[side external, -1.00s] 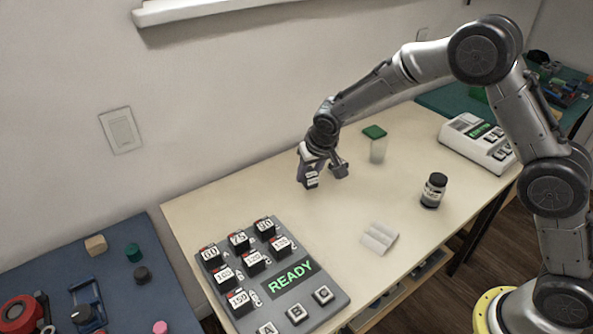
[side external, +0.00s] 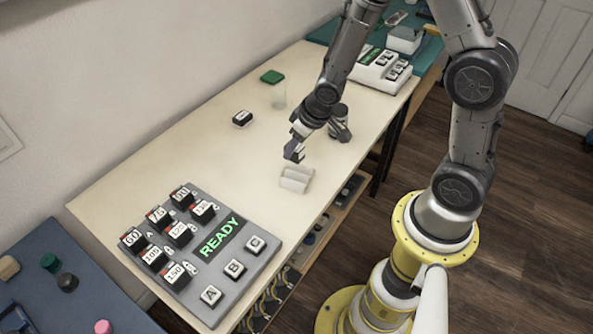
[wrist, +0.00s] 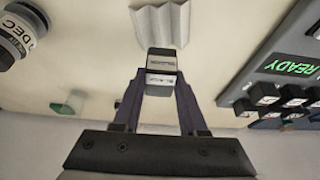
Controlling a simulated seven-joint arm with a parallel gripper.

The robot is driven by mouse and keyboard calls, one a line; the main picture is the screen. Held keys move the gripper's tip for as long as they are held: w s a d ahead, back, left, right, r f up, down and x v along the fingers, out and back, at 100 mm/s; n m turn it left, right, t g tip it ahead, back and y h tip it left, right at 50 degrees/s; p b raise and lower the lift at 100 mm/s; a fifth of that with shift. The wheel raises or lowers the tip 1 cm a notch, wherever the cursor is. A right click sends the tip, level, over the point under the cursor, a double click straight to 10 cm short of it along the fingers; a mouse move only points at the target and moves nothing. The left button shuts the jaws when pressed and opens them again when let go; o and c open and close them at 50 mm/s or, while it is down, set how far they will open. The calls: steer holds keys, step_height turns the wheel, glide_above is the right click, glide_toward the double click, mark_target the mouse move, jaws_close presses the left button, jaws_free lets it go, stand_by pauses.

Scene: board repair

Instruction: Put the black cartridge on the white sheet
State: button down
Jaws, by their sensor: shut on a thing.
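My gripper (side external: 293,152) is shut on a small black cartridge with white label areas (wrist: 161,67). In the side view the held cartridge hangs just behind and above the white sheet (side external: 297,179), a pale ridged or folded piece on the wooden table. In the wrist view the cartridge's far end overlaps the near edge of the white sheet (wrist: 160,24). It looks held above the table; contact with the sheet cannot be told. Another small black piece with a white top (side external: 242,118) lies on the table behind, to the left.
A grey READY panel (side external: 262,222) with several black blocks lies front left.

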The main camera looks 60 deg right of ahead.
mark_target(297, 172)
steer(key=shift+s+d+f, duration=0.1)
steer(key=shift+s+f, duration=0.1)
steer(key=shift+s, duration=0.15)
steer(key=shift+f, duration=2.35)
steer(key=shift+c, duration=2.2)
jaws_free()
steer(key=shift+f, duration=0.15)
